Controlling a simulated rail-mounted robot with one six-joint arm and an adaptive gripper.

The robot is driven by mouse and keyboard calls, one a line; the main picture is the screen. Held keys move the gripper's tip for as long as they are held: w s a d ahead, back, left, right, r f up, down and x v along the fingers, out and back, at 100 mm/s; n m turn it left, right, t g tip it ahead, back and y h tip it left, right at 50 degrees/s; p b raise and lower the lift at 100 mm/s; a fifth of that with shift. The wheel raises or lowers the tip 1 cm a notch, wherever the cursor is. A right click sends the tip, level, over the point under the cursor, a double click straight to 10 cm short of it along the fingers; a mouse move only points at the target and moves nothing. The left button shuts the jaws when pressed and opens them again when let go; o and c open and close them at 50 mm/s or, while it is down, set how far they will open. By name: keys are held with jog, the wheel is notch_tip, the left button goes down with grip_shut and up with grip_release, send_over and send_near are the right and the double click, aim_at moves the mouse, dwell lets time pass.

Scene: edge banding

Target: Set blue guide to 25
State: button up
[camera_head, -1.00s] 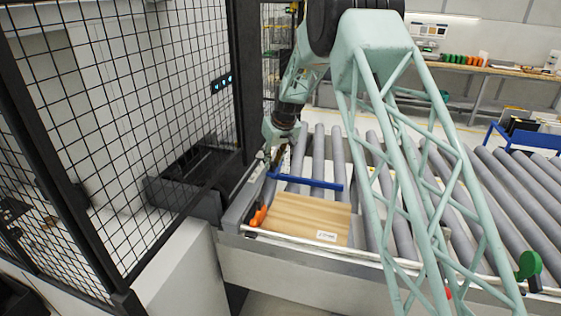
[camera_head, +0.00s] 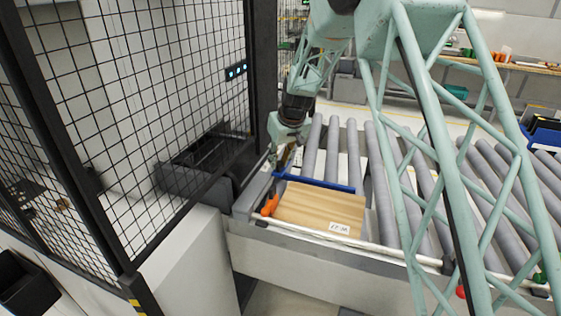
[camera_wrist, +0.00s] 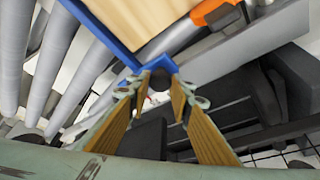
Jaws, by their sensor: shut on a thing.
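The blue guide (camera_head: 318,184) is a long bar lying across the rollers along the far edge of a pale wooden panel (camera_head: 318,208). In the wrist view the guide (camera_wrist: 108,36) runs right along the panel's edge, with little or no gap, and ends in a blue bracket with a dark round part. My gripper (camera_head: 280,166) is at the left end of the guide. In the wrist view my gripper's fingers (camera_wrist: 160,84) are closed on that bracketed end. No scale or number for the guide is readable.
An orange clamp-like part (camera_head: 270,204) sits at the panel's left edge. Grey rollers (camera_head: 354,150) extend right. A black mesh fence (camera_head: 150,100) stands left, with a dark bin (camera_head: 205,160) beside the conveyor. My lattice arm link crosses the right side.

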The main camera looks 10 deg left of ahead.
jog(key=o, duration=1.1)
jog(key=shift+a, duration=0.1)
jog(key=shift+r, duration=0.15)
jog(key=shift+v, duration=5.9)
